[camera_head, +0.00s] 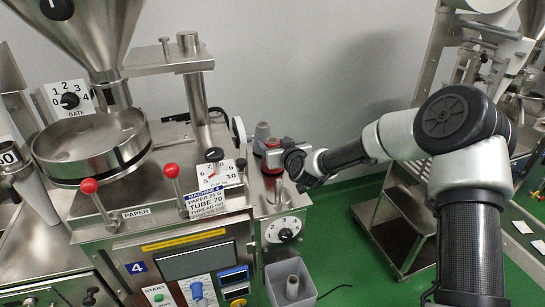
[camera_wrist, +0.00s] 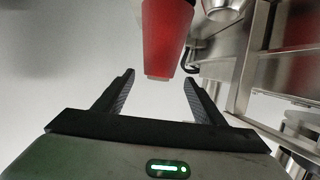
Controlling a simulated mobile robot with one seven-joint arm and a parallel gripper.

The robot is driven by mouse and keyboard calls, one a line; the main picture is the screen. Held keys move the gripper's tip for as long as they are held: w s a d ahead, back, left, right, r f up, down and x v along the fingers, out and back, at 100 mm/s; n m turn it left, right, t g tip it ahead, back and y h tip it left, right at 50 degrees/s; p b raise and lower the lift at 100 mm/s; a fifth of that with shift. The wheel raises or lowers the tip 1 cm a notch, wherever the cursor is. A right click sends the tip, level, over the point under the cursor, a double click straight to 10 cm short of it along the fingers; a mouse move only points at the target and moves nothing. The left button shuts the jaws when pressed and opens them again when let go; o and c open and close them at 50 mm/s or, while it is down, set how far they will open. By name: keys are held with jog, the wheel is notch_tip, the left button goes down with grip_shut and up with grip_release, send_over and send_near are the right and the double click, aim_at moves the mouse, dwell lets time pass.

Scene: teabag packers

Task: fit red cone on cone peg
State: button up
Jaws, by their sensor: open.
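A red cone (camera_wrist: 165,38) shows at the top middle of the wrist view, with its narrow end toward my gripper (camera_wrist: 158,78). The fingers are open, one on each side of that narrow end, with gaps and no visible contact. The cone's wide end is cut off by the frame.
A grey cone (camera_head: 262,131) stands behind my gripper. Machine 4 (camera_head: 190,245), with red-knobbed levers (camera_head: 89,186), fills the left and centre. A grey bin (camera_head: 284,290) hangs at its front right. A metal cart (camera_head: 395,225) stands right, with open green floor between.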

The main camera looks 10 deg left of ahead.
aim_at(271, 139)
jog(key=shift+x, duration=1.95)
grip_shut()
